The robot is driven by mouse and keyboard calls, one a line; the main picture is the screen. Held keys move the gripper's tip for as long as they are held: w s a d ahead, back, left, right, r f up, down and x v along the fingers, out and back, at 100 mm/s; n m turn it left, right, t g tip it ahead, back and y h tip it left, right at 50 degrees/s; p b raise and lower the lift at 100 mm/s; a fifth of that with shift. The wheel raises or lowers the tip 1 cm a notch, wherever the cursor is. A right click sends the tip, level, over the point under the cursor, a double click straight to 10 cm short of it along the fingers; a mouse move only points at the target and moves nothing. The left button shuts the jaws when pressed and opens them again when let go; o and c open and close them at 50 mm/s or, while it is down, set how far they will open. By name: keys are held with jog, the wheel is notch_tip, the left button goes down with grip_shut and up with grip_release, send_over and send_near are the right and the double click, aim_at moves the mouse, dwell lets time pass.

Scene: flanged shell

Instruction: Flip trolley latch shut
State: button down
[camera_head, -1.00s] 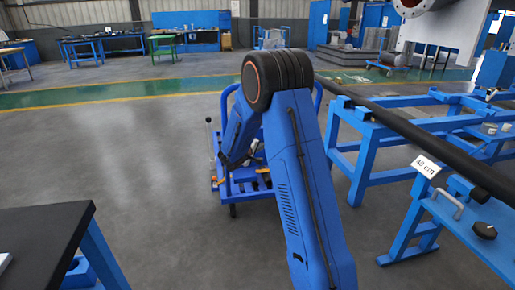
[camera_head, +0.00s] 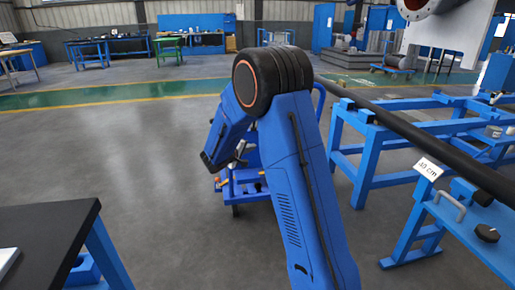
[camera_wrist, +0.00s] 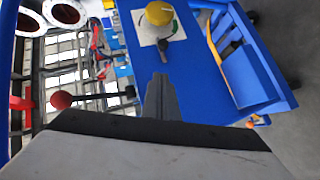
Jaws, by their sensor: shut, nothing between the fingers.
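The blue trolley (camera_head: 243,190) stands on the floor beyond my arm, partly hidden by it. In the wrist view its blue top (camera_wrist: 200,75) fills the middle. A yellow knob (camera_wrist: 159,13) sits on a white plate there, with a dark lever-like piece (camera_wrist: 163,50) just below it. A red ball on a dark rod (camera_wrist: 62,100) shows at the left. I cannot tell for sure which of these is the latch. My gripper (camera_wrist: 160,82) is shut and empty, its tips pointing toward the dark piece; contact cannot be told.
A long black bar (camera_head: 430,140) on blue stands runs along the right. A dark-topped table (camera_head: 45,235) is at the lower left. The wrist view shows a rack with round openings (camera_wrist: 65,12) at the left. The floor left of the trolley is clear.

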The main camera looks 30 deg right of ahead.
jog(key=shift+v, duration=1.9)
jog(key=shift+f, duration=0.1)
jog(key=s+d+r+m+g+y, duration=0.1)
jog(key=s+r+m+g+y, duration=0.2)
jog(key=s, duration=1)
jog(key=s+r+g+y, duration=0.15)
jog(key=s+r, duration=0.25)
jog(key=s, duration=1)
jog(key=s+a+t+y, duration=0.1)
jog(key=s+a+y, duration=0.3)
jog(key=s+a, duration=0.3)
jog(key=s+a+y, duration=0.4)
jog(key=s+a, duration=0.3)
jog(key=s, duration=0.8)
jog(key=shift+s+f+t, duration=0.25)
jog(key=shift+f+t, duration=0.05)
jog(key=shift+t, duration=0.05)
